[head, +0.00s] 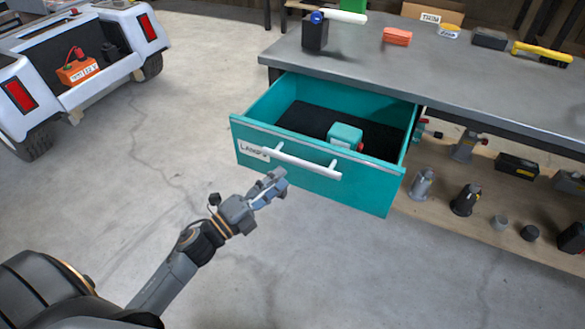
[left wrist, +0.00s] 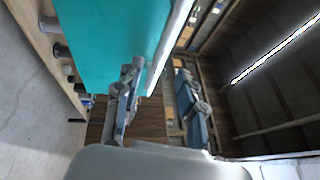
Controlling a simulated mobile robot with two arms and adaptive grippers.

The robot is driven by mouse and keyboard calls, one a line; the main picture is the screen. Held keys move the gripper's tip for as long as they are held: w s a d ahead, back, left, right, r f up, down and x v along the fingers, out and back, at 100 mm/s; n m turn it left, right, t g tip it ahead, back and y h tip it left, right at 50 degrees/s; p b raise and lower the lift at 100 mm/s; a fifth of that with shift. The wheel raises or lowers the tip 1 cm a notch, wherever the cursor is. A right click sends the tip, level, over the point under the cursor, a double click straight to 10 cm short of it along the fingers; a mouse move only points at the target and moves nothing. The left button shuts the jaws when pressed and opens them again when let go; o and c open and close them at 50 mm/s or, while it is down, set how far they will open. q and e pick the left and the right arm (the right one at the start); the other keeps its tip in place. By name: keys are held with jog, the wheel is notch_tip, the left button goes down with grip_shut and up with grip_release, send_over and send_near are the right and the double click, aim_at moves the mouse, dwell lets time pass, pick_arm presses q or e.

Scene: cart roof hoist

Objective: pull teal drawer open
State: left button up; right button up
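The teal drawer (head: 305,180) stands pulled well out from under the workbench, its inside showing. Its front carries a pale bar handle (head: 300,161) and a white label at the left. A teal lamp-like object (head: 345,137) sits on the drawer's dark lining. My left gripper (head: 270,183) is just below the handle's left end, with a visible gap in the head view. In the left wrist view the gripper's fingers (left wrist: 160,105) are apart, with nothing clearly gripped. The teal drawer front (left wrist: 110,40) fills the upper left there, beside a pale strip I cannot identify surely. My right gripper is out of view.
The grey workbench (head: 450,75) holds small items and a yellow tool. A wooden lower shelf (head: 450,222) with several tools lies right of the drawer. A white cart (head: 95,85) with an orange battery stands at the left. The concrete floor before the drawer is clear.

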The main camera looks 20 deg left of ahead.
pick_arm(q)
jog(key=shift+v, duration=2.2)
